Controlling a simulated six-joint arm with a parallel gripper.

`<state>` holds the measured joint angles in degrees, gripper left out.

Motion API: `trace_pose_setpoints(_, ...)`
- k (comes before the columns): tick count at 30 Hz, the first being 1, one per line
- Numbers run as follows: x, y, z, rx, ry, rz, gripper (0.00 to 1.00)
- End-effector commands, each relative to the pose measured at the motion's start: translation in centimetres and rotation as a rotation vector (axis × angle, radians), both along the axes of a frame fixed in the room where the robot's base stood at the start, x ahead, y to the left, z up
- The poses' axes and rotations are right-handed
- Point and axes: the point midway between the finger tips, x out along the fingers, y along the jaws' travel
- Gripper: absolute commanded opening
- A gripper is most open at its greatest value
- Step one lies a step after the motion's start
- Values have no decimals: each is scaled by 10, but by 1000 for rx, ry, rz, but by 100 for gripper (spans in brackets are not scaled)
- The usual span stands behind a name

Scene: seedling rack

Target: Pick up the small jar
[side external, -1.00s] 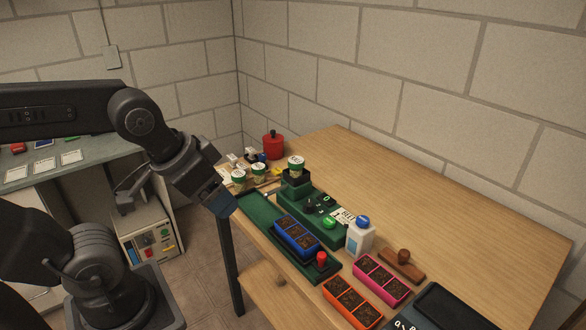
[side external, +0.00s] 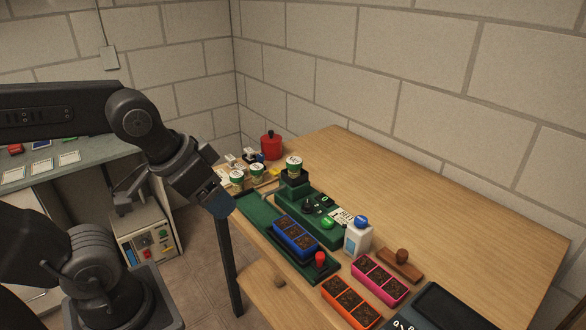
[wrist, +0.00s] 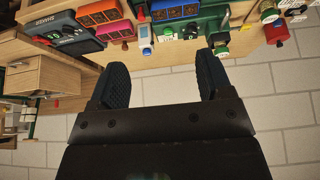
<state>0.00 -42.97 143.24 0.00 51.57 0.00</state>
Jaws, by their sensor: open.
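Several small jars with white and green tops show in the side view. One jar (side external: 294,166) stands upright on the dark top of a green stepped stand (side external: 290,190). Two more, a left jar (side external: 237,177) and a right jar (side external: 257,170), stand at the table's far left end. I cannot tell which one the task means. My gripper (side external: 223,206) hangs in front of the table's left edge, apart from all of them. In the wrist view my gripper (wrist: 161,72) is open, with bare wall and table between its fingers.
A blue seedling tray (side external: 296,237) sits on the green base, with a white bottle (side external: 358,240) beside it. A red pot (side external: 271,146) stands behind. The table's right side is clear.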

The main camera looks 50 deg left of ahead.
Motion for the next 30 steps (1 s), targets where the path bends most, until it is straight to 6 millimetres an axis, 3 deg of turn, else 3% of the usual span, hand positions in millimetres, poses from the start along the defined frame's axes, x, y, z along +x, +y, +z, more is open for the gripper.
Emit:
trace_pose_setpoints(3, 0, 0, 0, 0, 0, 0, 78)
trace_pose_setpoints(10, 0, 0, 0, 0, 0, 1, 78)
trace_pose_setpoints(14, 12, 4, 6, -2, 8, 29, 78)
trace_pose_setpoints(17, 37, 12, 17, -5, 22, 85, 78)
trace_pose_setpoints(23, 116, 44, 33, -14, 57, 264, 78)
trace_pose_setpoints(30, 207, 95, 23, -24, 86, 471, 78)
